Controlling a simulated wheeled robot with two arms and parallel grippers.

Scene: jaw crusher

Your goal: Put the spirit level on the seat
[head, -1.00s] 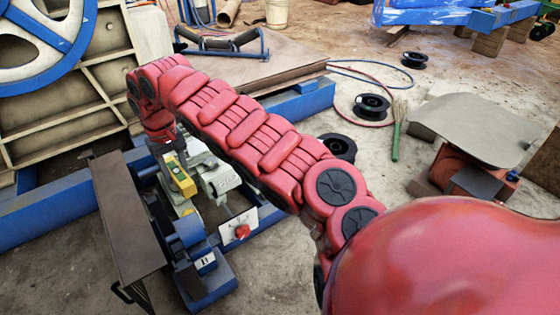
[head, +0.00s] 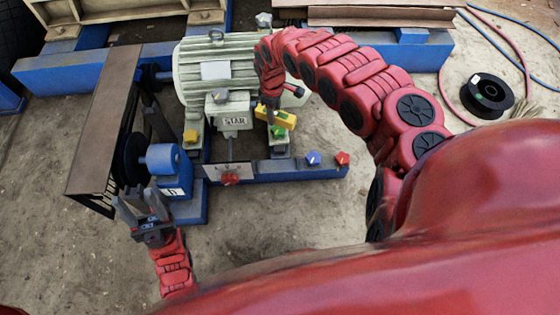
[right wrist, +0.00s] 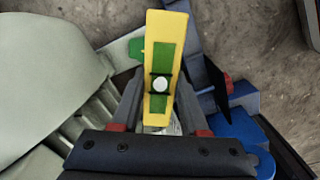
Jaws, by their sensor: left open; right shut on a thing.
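The spirit level is a yellow bar (head: 277,117) beside the grey-green motor (head: 216,72) in the head view. In the right wrist view, the spirit level (right wrist: 154,104) has a green panel and a round white vial. My right gripper (head: 270,102) is shut on it, and the bar sticks out beyond the fingers. A green piece (head: 278,132) shows just below the level; whether they touch is unclear. I cannot tell which part is the seat. My left gripper (head: 141,204) is open and empty, in front of the blue pulley housing.
A blue base (head: 270,172) with blue and red knobs runs in front of the motor. A brown belt guard (head: 104,110) stands left. A black cable reel (head: 487,93) lies on the floor at right. The front floor is largely clear.

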